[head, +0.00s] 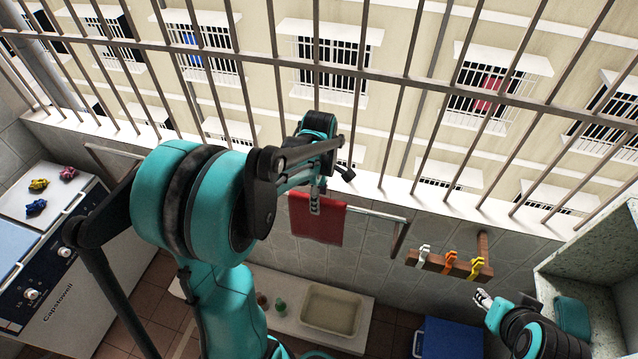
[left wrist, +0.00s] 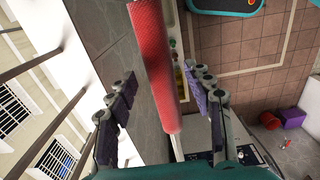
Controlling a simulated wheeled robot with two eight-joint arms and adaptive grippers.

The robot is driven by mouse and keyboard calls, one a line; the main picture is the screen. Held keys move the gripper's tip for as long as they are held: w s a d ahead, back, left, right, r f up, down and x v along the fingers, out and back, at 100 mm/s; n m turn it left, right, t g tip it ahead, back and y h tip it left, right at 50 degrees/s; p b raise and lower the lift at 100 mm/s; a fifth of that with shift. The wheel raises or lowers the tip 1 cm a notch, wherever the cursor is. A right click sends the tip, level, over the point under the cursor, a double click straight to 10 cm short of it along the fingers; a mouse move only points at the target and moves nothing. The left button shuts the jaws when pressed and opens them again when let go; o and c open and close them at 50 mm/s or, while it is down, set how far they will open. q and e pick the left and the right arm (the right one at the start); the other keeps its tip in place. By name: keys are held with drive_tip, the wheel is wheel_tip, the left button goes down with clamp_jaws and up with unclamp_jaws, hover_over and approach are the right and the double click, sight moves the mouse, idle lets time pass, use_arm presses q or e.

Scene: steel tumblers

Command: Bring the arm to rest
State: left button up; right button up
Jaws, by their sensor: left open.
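A red cloth (head: 318,222) hangs over a pale rail (head: 375,214) on the wall below the barred window. My left arm reaches across the middle of the head view, and its gripper (head: 316,200) is at the cloth's upper part, partly hidden by the arm. In the left wrist view the left gripper (left wrist: 160,95) is open, with purple-padded fingers standing apart on both sides of the red cloth (left wrist: 155,65). The fingers show gaps to the cloth. My right gripper (head: 482,298) is at the lower right below the peg rack; its jaw state is too small to tell.
A wooden rack (head: 450,264) with white, orange and yellow clips is on the wall. Window bars (head: 400,75) run along the top. A sink (head: 331,310), a blue box (head: 450,340) and a washing machine (head: 60,265) with small coloured items are below and left.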

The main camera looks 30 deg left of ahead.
use_arm(q)
wheel_tip(320, 180, up, 10)
drive_tip(key=shift+f, duration=0.2)
drive_tip(key=s+d+m+t, duration=0.7)
drive_tip(key=s+d+m, duration=0.35)
drive_tip(key=m, duration=0.95)
wheel_tip(320, 180, down, 23)
drive_tip(key=b, duration=2.2)
drive_tip(key=shift+s+m, duration=0.35)
drive_tip(key=shift+m, duration=0.05)
